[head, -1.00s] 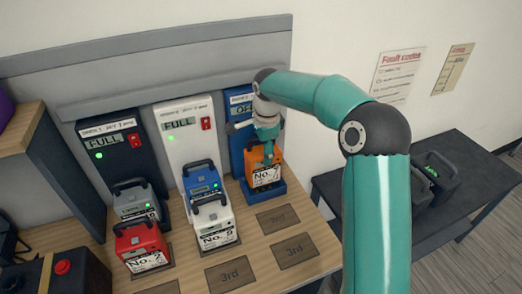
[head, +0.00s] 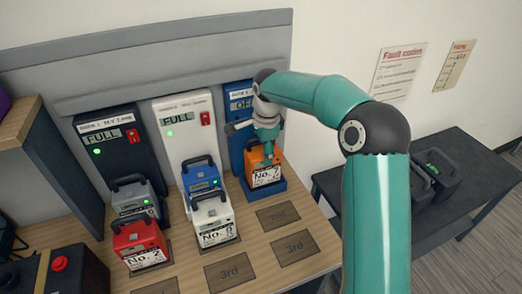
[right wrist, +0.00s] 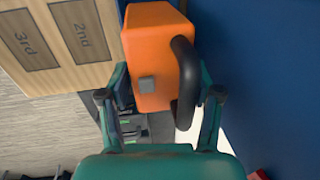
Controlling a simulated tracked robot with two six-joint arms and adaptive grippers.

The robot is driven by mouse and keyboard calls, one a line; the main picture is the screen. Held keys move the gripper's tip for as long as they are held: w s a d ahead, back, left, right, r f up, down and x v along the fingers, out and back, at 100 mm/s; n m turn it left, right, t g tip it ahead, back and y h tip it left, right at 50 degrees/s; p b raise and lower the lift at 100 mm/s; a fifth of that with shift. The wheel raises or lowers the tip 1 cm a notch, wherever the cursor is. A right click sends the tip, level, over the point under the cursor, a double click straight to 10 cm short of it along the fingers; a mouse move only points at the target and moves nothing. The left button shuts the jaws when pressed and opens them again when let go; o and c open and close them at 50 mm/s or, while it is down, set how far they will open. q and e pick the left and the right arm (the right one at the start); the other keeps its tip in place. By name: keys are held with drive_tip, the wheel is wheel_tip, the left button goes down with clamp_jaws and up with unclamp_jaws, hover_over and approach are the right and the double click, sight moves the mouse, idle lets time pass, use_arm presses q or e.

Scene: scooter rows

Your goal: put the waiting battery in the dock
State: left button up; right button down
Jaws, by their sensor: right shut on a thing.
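An orange battery (head: 264,176) with a white "No. 7" label stands upright at the foot of the blue dock (head: 238,150), on its blue base. The dock's display is partly hidden by my arm; it seems to begin "OF". My right gripper (head: 266,138) is over the battery's top and shut on it. In the right wrist view the orange battery (right wrist: 150,50) shows its top and black handle (right wrist: 186,85) between the fingers of my right gripper (right wrist: 160,90). Whether its underside is fully seated is hidden. My left gripper is not in view.
A black dock (head: 112,155) and a white dock (head: 180,115) read "FULL", with grey and blue batteries at them. A red battery (head: 139,243) and a white battery (head: 213,220) stand in front. Marked "2nd" and "3rd" pads (head: 295,248) are bare. A dark side table (head: 385,190) holds black batteries.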

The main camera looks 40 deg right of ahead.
drive_tip(key=shift+f+b, duration=0.55)
drive_tip(key=shift+f, duration=0.1)
drive_tip(key=shift+c, duration=0.7)
unclamp_jaws()
drive_tip(key=shift+s+f, duration=0.1)
drive_tip(key=shift+f, duration=0.15)
wheel_tip(320, 180, up, 21)
drive_tip(key=s+a+p, duration=0.1)
drive_tip(key=s+p, duration=0.1)
drive_tip(key=p, duration=0.6)
drive_tip(key=shift+s, duration=0.4)
drive_tip(key=shift+r, duration=0.1)
